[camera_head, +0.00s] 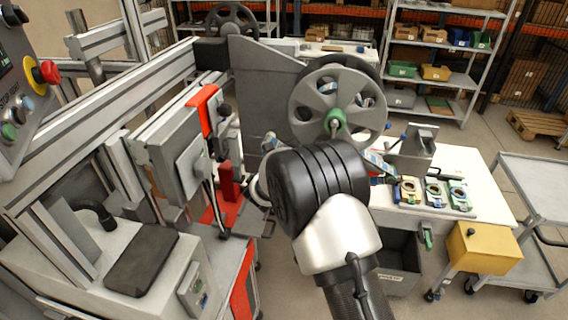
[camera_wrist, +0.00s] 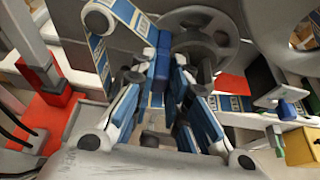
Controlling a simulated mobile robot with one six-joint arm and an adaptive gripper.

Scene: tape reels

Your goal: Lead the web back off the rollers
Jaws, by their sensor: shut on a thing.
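The web, a blue-and-white printed strip (camera_wrist: 134,18), bends over a pale roller (camera_wrist: 98,20) at the upper left of the wrist view and runs down toward my gripper (camera_wrist: 163,78). My gripper's blue-padded fingers are closed on the web by a dark blue piece (camera_wrist: 163,55). The exact grip line is hard to see. A grey spoked reel (camera_wrist: 205,40) stands just behind the fingers. In the head view the reel (camera_head: 309,88) has a green hub knob (camera_head: 335,122). My wrist hides my gripper there; a bit of web (camera_head: 376,161) shows to its right.
Left in the head view stand the grey machine frame (camera_head: 110,95) and a red clamp part (camera_head: 203,108). A white table (camera_head: 478,162) at right carries several coloured reel holders (camera_head: 434,194). A grey cart (camera_head: 530,180) stands beyond.

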